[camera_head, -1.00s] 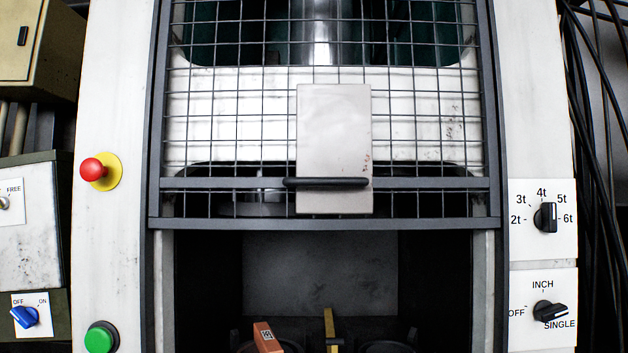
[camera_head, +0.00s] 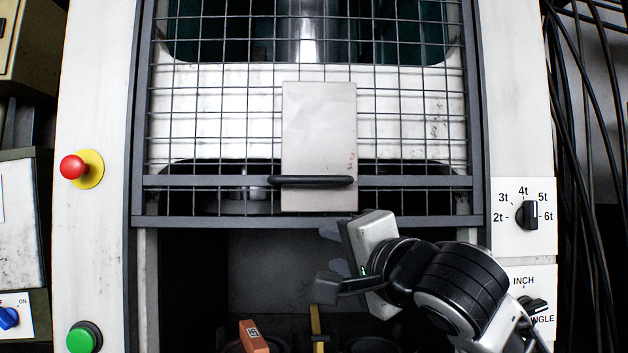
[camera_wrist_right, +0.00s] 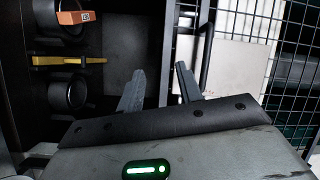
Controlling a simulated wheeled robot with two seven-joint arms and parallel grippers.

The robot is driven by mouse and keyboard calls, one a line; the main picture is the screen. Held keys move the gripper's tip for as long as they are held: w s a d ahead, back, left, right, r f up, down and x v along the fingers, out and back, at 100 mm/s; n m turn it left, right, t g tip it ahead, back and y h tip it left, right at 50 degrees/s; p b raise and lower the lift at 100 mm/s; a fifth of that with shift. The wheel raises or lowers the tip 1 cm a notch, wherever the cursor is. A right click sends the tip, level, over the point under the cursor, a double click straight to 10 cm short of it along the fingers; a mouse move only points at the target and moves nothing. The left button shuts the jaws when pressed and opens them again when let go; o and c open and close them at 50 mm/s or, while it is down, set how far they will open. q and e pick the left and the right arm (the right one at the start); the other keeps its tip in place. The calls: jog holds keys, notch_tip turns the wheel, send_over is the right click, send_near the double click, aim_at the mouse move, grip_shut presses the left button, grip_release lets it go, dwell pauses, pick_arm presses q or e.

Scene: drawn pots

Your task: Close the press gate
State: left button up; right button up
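The press gate is a wire-mesh guard in a dark frame (camera_head: 400,222). It is raised, with a dark open bay below its lower edge. A pale plate (camera_head: 320,130) with a black bar handle (camera_head: 312,181) sits on its lower middle. My right gripper (camera_head: 328,258) is open and empty, just below the gate's lower edge and the handle. In the right wrist view, its two fingers (camera_wrist_right: 160,70) are spread, with the handle (camera_wrist_right: 206,55) beyond and to the right, apart from them. My left gripper is not in view.
Inside the bay are an orange block (camera_head: 253,337) and a yellow piece (camera_head: 317,330) beside dark round cups (camera_wrist_right: 72,92). A red button (camera_head: 73,167) and green button (camera_head: 84,337) are on the left post. Dial switches (camera_head: 526,215) are on the right post, near my right arm.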

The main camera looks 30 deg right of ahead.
aim_at(316, 181)
jog(key=s+d+r+m+t+h, duration=0.1)
jog(key=s+d+r+m+t, duration=0.15)
jog(key=r, duration=0.45)
jog(key=shift+m+g, duration=0.35)
jog(key=p+x, duration=0.1)
jog(key=x, duration=0.3)
jog(key=p+x, duration=0.2)
jog(key=x, duration=0.3)
jog(key=a+p+x, duration=0.1)
jog(key=p+x, duration=0.1)
jog(key=x, duration=0.2)
jog(key=shift+w+d+r, duration=0.15)
jog(key=shift+w+r, duration=0.25)
jog(key=shift+r, duration=0.05)
jog(key=shift+w+p, duration=0.35)
jog(key=shift+w, duration=0.15)
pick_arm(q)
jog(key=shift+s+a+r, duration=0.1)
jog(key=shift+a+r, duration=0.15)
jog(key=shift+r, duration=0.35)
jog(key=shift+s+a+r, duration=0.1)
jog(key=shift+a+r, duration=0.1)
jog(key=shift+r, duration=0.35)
pick_arm(e)
jog(key=shift+d, duration=0.1)
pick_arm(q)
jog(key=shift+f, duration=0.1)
pick_arm(e)
jog(key=shift+f, duration=0.1)
grip_shut()
